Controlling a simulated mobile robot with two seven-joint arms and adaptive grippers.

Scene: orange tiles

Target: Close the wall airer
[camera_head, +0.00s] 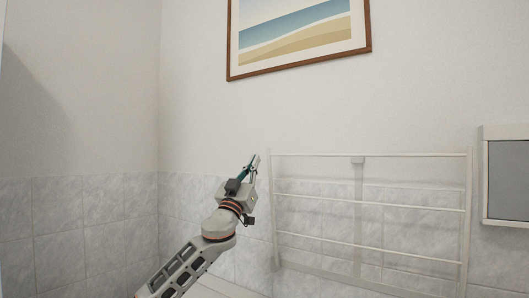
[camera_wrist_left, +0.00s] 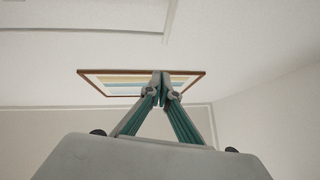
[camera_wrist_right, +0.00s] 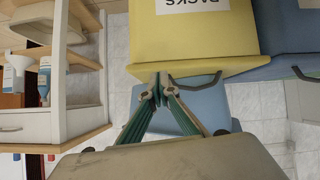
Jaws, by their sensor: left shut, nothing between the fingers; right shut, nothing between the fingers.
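The wall airer (camera_head: 368,207) is a white frame with several thin horizontal bars, on the wall at the right of the head view. I cannot tell how far it stands out from the wall. My left gripper (camera_head: 253,162) points upward just left of the airer's upper left corner, with its fingertips near the height of the top bar. I cannot tell whether it touches the frame. In the left wrist view its fingertips (camera_wrist_left: 161,80) are together and empty. My right gripper (camera_wrist_right: 158,86) is shut and empty in the right wrist view, away from the airer.
A framed beach picture (camera_head: 297,35) hangs above the airer. A grey-fronted white box (camera_head: 507,178) is on the wall at right. In the right wrist view, a yellow bin (camera_wrist_right: 195,38) lies just beyond the fingertips, with shelves (camera_wrist_right: 55,95) at left.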

